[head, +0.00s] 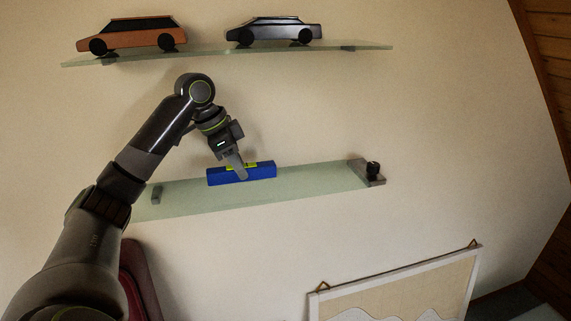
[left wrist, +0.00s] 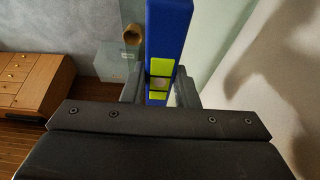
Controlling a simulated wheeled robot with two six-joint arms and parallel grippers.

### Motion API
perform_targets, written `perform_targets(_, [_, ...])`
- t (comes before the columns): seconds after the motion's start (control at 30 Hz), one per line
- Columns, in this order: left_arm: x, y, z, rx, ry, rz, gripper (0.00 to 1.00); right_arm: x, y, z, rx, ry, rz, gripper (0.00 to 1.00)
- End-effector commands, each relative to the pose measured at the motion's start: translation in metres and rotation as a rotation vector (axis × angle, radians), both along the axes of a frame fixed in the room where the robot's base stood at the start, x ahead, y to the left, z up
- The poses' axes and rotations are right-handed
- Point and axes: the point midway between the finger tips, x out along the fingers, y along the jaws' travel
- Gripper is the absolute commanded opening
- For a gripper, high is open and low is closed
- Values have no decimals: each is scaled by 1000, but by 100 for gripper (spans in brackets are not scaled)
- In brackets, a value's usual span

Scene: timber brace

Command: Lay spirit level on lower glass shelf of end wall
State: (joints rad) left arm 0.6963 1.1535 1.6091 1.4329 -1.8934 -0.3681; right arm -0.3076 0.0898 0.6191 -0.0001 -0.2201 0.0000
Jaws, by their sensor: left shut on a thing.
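The blue spirit level (head: 250,176) with yellow-green vial parts is at the lower glass shelf (head: 315,182) on the wall, over its middle-left part, with its long side along the shelf. I cannot tell whether its underside touches the glass. My left gripper (head: 241,172) comes down from above and is shut on the spirit level near its middle. In the left wrist view the spirit level (left wrist: 167,35) stands between the fingers, with the pale glass shelf (left wrist: 212,45) beyond it. My right gripper is not in view.
A small dark object (head: 373,169) sits at the shelf's right end. The upper glass shelf (head: 215,51) carries an orange model car (head: 132,35) and a dark model car (head: 274,30). A framed picture (head: 395,290) is below. The lower shelf's right half is mostly clear.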

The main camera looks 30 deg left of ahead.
Motion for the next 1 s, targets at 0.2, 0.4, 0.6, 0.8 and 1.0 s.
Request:
perform_targets(0.2, [32,-28,5,-7,-2,-4,1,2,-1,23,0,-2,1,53])
perform_targets(0.4, [62,-55,5,-6,-1,-4,1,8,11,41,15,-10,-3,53])
perform_targets(0.6, [85,-74,3,-4,0,-1,1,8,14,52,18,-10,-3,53])
perform_targets(0.8, [91,-78,-4,0,3,-1,1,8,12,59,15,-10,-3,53])
perform_targets(1.0, [90,-77,-27,-1,2,-1,1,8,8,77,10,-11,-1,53])
